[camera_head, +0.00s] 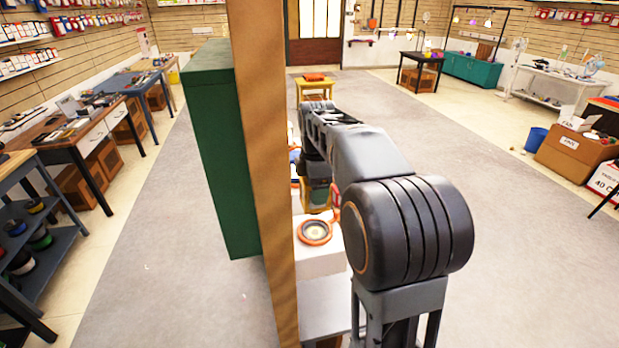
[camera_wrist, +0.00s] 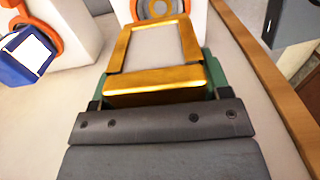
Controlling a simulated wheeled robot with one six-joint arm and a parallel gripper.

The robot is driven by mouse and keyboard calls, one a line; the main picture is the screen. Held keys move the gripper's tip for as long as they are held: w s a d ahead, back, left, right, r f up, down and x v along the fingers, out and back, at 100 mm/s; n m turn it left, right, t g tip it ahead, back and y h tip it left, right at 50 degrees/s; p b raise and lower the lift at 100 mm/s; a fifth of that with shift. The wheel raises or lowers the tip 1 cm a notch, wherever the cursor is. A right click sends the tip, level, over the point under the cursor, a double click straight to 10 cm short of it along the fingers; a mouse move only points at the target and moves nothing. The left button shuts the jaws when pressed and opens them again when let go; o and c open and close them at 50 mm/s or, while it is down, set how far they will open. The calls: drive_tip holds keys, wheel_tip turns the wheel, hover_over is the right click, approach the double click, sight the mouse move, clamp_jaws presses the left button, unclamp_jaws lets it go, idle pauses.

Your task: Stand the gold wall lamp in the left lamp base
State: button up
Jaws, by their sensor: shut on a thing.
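The gold wall lamp (camera_wrist: 160,82), a square gold frame around a pale panel, is between the jaws of my gripper (camera_wrist: 155,76) in the wrist view. The jaws are shut on it, with green showing at both sides. Beyond it is a white block with an orange ring base (camera_wrist: 158,9), cut by the top edge. Another white block with an orange ring base (camera_wrist: 38,38) is at upper left. In the head view, an orange ring base (camera_head: 315,232) sits on a white block below my gripper (camera_head: 317,192). I cannot tell which base is the left one.
A blue lamp with a white panel (camera_wrist: 27,53) is at the left in the wrist view, beside the left block. A wooden edge (camera_wrist: 275,80) runs along the right. In the head view a wooden post (camera_head: 262,150) and green panel (camera_head: 215,150) stand left of my arm.

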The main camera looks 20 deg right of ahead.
drive_tip(key=shift+f, duration=1)
drive_tip(key=shift+f+b, duration=1.9)
drive_tip(key=shift+f, duration=0.4)
drive_tip(key=shift+d+f+b, duration=0.1)
drive_tip(key=shift+f+b, duration=0.4)
drive_tip(key=shift+f, duration=0.5)
drive_tip(key=o, duration=1.1)
drive_tip(key=shift+o, duration=0.2)
drive_tip(key=shift+r, duration=0.1)
